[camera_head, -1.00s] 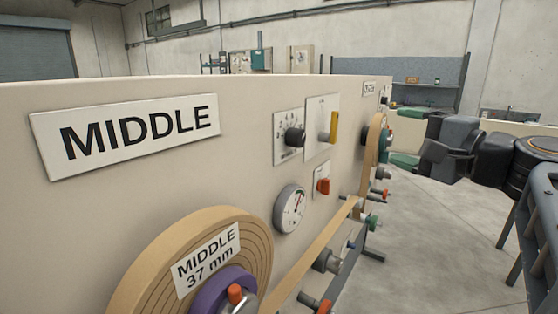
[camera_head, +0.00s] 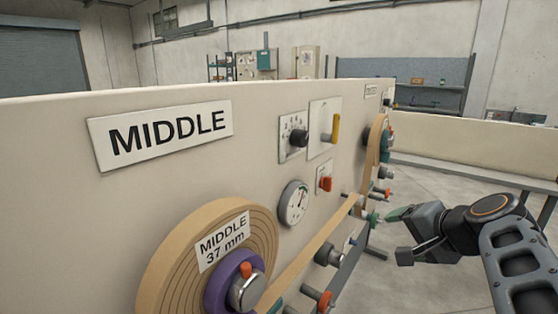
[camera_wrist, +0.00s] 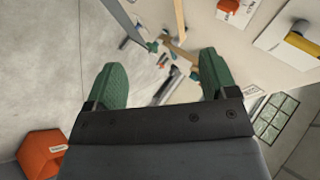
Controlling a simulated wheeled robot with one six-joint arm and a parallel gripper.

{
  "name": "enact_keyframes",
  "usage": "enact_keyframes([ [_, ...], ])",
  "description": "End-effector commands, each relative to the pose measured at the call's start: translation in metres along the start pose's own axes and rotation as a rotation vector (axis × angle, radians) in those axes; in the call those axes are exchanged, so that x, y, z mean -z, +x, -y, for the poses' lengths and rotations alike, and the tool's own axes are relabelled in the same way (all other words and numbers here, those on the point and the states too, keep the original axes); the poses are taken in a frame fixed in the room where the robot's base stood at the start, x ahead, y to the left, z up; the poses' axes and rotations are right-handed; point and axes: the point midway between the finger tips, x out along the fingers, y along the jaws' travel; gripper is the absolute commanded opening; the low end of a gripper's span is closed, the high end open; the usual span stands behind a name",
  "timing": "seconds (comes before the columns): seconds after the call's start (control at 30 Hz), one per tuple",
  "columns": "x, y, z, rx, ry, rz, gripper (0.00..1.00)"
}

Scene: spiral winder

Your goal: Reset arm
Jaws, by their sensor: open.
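My gripper (camera_wrist: 162,78) is open, with its two green fingers apart and nothing held between them in the wrist view. In the head view my gripper (camera_head: 402,213) is at the right, in front of the cream machine panel (camera_head: 190,180) and apart from it. One green fingertip shows there; the other is hard to make out. My arm reaches in from the lower right and is bent.
The panel carries a tape roll (camera_head: 170,260) marked MIDDLE 37 mm, a gauge (camera_head: 293,203), a black knob (camera_head: 298,138), a yellow lever (camera_head: 336,127) and several spindles. A low cream barrier (camera_head: 470,145) stands behind my arm. An orange box (camera_wrist: 42,152) shows in the wrist view.

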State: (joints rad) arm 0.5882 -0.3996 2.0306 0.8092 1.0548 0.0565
Motion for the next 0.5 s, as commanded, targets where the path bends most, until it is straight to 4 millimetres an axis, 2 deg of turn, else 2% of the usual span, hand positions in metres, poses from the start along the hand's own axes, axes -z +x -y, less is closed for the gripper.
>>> enact_keyframes([
  [0.13,-0.048,0.017,-0.043,-0.28,-0.256,0.11,0.79],
  [0.27,-0.089,0.019,-0.074,-0.473,-0.557,0.219,0.79],
  [0.37,-0.114,0.015,-0.083,-0.546,-0.756,0.291,0.79],
  [0.5,-0.137,0.013,-0.076,-0.538,-0.874,0.344,0.79],
])
